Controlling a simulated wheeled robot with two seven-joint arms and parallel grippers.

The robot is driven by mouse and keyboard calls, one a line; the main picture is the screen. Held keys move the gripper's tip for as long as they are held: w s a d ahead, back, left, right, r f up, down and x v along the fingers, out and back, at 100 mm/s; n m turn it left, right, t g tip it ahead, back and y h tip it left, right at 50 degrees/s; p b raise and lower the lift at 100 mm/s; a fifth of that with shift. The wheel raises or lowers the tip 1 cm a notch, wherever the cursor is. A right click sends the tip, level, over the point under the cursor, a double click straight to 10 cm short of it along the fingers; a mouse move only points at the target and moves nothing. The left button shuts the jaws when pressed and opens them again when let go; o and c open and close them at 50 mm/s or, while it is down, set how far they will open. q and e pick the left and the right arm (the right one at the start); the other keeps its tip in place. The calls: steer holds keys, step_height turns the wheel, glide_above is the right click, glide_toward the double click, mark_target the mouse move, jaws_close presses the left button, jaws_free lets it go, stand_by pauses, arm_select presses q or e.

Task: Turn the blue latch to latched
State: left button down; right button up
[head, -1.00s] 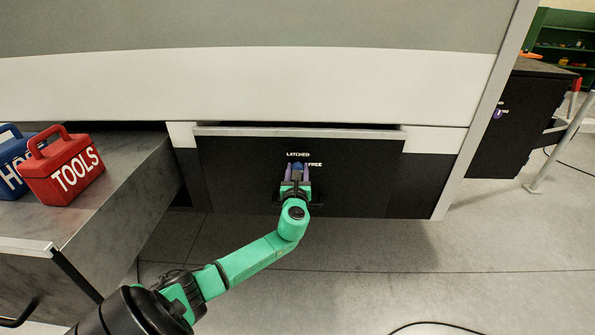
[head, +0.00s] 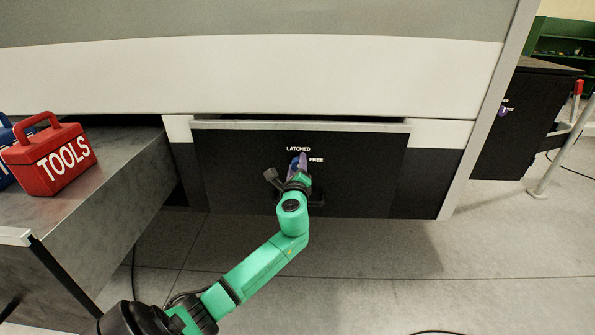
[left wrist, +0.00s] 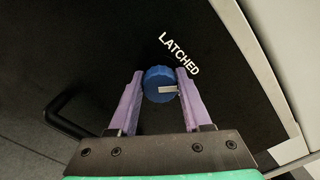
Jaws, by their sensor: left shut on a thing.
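The blue latch (head: 293,163) is a round knob on the dark drawer front (head: 235,165), with white LATCHED lettering above it and FREE to its right. My left gripper (head: 299,162) is shut on the latch, its jaws turned at a slant. In the left wrist view the blue latch (left wrist: 158,90) sits between the two purple fingers of my left gripper (left wrist: 160,88). Its white mark points right there, between the LATCHED and FREE directions. FREE is hidden in that view. My right gripper is not in view.
A red TOOLS box (head: 50,158) stands on a grey metal surface (head: 125,165) at left, with a blue box partly behind it. A black handle (left wrist: 65,115) sticks out from the drawer front. A dark cabinet (head: 520,125) stands at right. The floor below is mostly open.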

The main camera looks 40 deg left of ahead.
arm_select(q)
steer(key=n+b, duration=0.1)
steer(key=n, duration=0.1)
steer(key=n+b, duration=0.1)
steer(key=n, duration=0.1)
steer(key=shift+f, duration=0.3)
steer(key=shift+n+b, duration=1.05)
steer(key=shift+n, duration=0.75)
steer(key=shift+r, duration=0.1)
steer(key=shift+c, duration=1.7)
jaws_free()
steer(key=shift+s, duration=0.1)
steer(key=b+v, duration=0.1)
steer(key=v, duration=1.3)
steer(key=shift+s+d, duration=0.15)
steer(key=shift+d, duration=0.05)
